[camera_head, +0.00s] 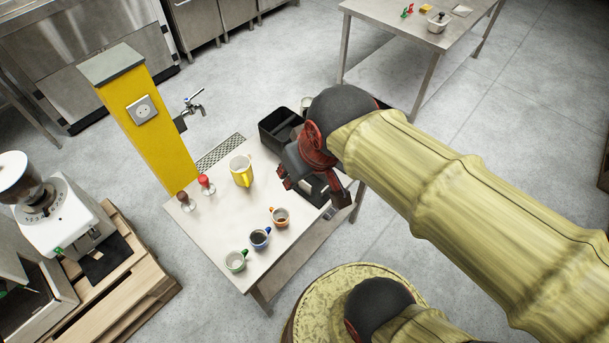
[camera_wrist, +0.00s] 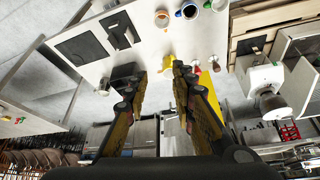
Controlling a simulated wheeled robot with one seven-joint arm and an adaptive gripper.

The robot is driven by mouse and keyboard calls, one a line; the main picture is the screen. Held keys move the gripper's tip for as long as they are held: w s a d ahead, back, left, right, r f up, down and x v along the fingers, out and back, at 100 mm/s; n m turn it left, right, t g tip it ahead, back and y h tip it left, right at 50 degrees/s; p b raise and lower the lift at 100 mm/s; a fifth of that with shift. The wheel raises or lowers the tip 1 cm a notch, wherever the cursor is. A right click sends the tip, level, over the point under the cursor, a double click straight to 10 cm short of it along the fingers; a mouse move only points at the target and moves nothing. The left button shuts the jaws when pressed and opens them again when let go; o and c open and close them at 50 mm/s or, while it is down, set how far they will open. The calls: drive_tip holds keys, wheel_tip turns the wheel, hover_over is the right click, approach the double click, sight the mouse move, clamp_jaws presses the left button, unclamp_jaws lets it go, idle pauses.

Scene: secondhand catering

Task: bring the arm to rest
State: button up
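My gripper (camera_head: 314,192) hangs over the right part of the small white table (camera_head: 215,225), with its two fingers spread apart. In the wrist view the fingers of my gripper (camera_wrist: 159,70) stand apart with nothing held between them. My arm reaches in from the right of the head view. A dark flat item on the table is partly hidden beneath the gripper. How high the gripper is above the table I cannot tell exactly.
An orange mug (camera_head: 281,217), blue mug (camera_head: 260,239), green mug (camera_head: 235,261) and yellow mug (camera_head: 241,172) stand on the table. A black bin (camera_head: 278,132) is beside the gripper. A yellow post (camera_head: 150,135) with a tap (camera_head: 193,106) rises at the left.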

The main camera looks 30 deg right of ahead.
drive_tip(key=shift+s+d+r+t, duration=0.1)
drive_tip(key=shift+s+r, duration=0.1)
drive_tip(key=shift+s, duration=0.25)
drive_tip(key=shift+s+a+r+t, duration=0.1)
drive_tip(key=shift+s+r, duration=0.15)
drive_tip(key=shift+s, duration=0.2)
drive_tip(key=shift+s+d+r+t, duration=0.1)
drive_tip(key=shift+s+r, duration=0.1)
drive_tip(key=shift+s, duration=0.25)
idle(1.5)
